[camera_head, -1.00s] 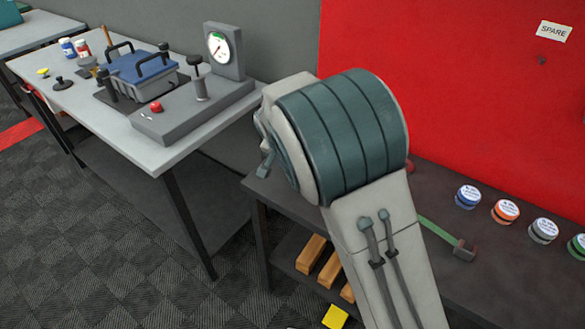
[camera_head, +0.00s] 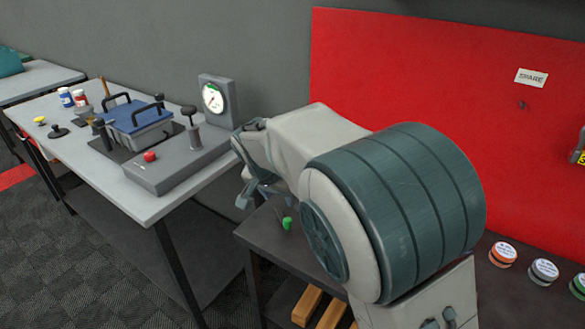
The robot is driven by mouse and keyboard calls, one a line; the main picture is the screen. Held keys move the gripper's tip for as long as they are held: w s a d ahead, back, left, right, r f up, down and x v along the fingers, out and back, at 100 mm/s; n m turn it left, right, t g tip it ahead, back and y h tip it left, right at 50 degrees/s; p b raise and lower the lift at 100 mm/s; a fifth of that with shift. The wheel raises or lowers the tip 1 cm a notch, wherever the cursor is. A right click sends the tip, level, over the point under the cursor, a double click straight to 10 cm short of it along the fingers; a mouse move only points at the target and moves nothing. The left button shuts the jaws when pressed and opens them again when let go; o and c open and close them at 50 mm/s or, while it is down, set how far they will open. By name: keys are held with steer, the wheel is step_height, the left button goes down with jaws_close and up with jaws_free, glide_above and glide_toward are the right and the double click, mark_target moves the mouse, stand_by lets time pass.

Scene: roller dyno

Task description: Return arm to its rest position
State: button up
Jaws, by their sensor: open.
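My arm, off-white with a large banded teal joint, fills the centre and right of the head view. It is bent, and its far end reaches left over the corner of the dark bench (camera_head: 272,243). My gripper (camera_head: 262,192) is at that end, partly hidden by the wrist. Its fingers are apart, and I see nothing held between them. A small green item (camera_head: 287,223) shows on the dark bench just below and right of the gripper, apart from it as far as I can tell.
A light-grey table (camera_head: 150,205) at left carries a blue-lidded device (camera_head: 138,115), a dial gauge (camera_head: 213,98) and a red button (camera_head: 150,156). A red board (camera_head: 400,80) stands behind the dark bench. Small tins (camera_head: 503,254) sit at right. Wooden blocks (camera_head: 306,306) lie below.

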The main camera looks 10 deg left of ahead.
steer(key=s+d+r+g, duration=0.1)
steer(key=s+d+r, duration=0.15)
steer(key=d, duration=0.95)
steer(key=s+d+n+p, duration=0.1)
steer(key=s+d+n, duration=0.1)
steer(key=s+d, duration=1.6)
steer(key=shift+s+d+r+g+y, duration=0.15)
steer(key=shift+s+d+g+y, duration=0.15)
steer(key=shift+g+y, duration=0.1)
